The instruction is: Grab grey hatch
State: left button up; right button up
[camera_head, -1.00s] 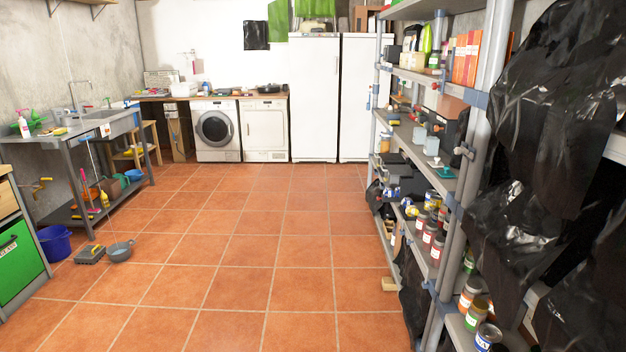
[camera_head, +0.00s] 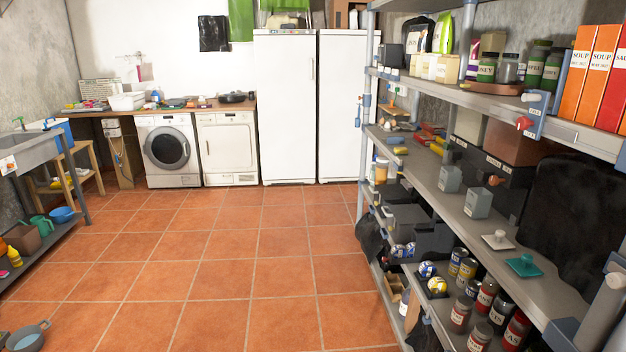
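A small light grey plate with a knob on top (camera_head: 497,241), which looks like the grey hatch, lies on the middle board of the shelf rack (camera_head: 440,200) at the right. A similar teal plate with a knob (camera_head: 525,265) lies just in front of it, toward the lower right. Two grey block-like containers (camera_head: 478,203) stand behind it on the same board. Neither of my grippers is in view.
Soup boxes (camera_head: 577,75) and jars stand on the board above. Cans (camera_head: 460,310) fill the lower board. The tiled floor (camera_head: 230,270) left of the rack is clear. A pot (camera_head: 28,336) sits on the floor at lower left.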

aim_at(393, 142)
jog(key=i, duration=1.1)
jog(key=i+u, duration=0.15)
jog(key=i, duration=0.95)
jog(key=i+z, duration=0.35)
jog(key=i+j+z, duration=0.2)
jog(key=i+z, duration=0.15)
jog(key=i, duration=0.15)
jog(key=i+j+z, duration=0.35)
jog(key=i+l, duration=0.05)
jog(key=l, duration=0.05)
